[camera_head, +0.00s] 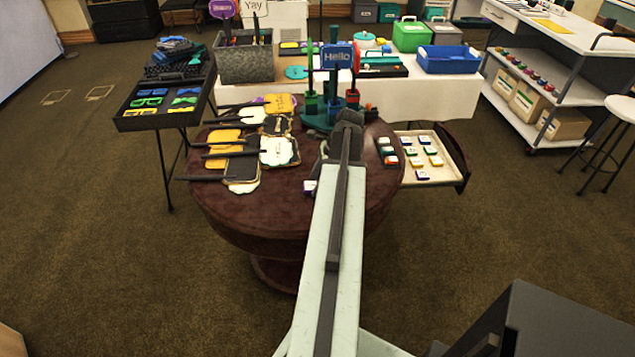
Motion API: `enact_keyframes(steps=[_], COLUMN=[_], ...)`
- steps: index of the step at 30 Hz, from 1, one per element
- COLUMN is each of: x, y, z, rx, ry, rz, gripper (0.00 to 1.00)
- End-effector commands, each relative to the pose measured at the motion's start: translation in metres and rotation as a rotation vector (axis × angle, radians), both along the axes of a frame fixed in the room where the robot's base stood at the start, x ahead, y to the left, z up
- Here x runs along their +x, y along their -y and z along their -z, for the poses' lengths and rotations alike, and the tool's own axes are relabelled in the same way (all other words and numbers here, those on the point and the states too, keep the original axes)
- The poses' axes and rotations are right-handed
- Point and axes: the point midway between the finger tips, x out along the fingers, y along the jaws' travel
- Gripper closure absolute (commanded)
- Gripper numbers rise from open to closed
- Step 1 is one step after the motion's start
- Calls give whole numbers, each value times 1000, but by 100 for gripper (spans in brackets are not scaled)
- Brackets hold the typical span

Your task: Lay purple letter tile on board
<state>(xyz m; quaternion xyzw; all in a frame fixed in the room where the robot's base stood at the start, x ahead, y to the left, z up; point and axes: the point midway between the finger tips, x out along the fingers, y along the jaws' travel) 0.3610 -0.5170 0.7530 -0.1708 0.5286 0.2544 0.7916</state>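A small tile with a white top and purple side (310,187) lies on the round brown table, just left of my arm and partly hidden by it. Another purple-edged tile (422,175) lies at the near end of a pale tray (445,164) on the right. A small dark board (380,140) with a few coloured tiles lies on the table's right side. I cannot tell if it is the task's board. My gripper (349,118) is over the table, beside the stand of signs. Its fingers are not distinguishable, and no tile shows in it.
A black tray of glasses (160,102) stands left. A white table (400,98) stands behind. The table's front is bare.

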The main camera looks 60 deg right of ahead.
Motion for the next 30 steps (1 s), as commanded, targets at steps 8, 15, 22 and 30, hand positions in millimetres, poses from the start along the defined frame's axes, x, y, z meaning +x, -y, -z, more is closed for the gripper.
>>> enact_keyframes(steps=[8, 15, 22, 30], x=[0, -4, -18, -36], y=[0, 3, 13, 26], z=[0, -18, -65, -114], rx=[0, 0, 0, 0], ry=[0, 0, 0, 0], rz=[1, 2, 3, 3], gripper=[36, 36, 36, 36])
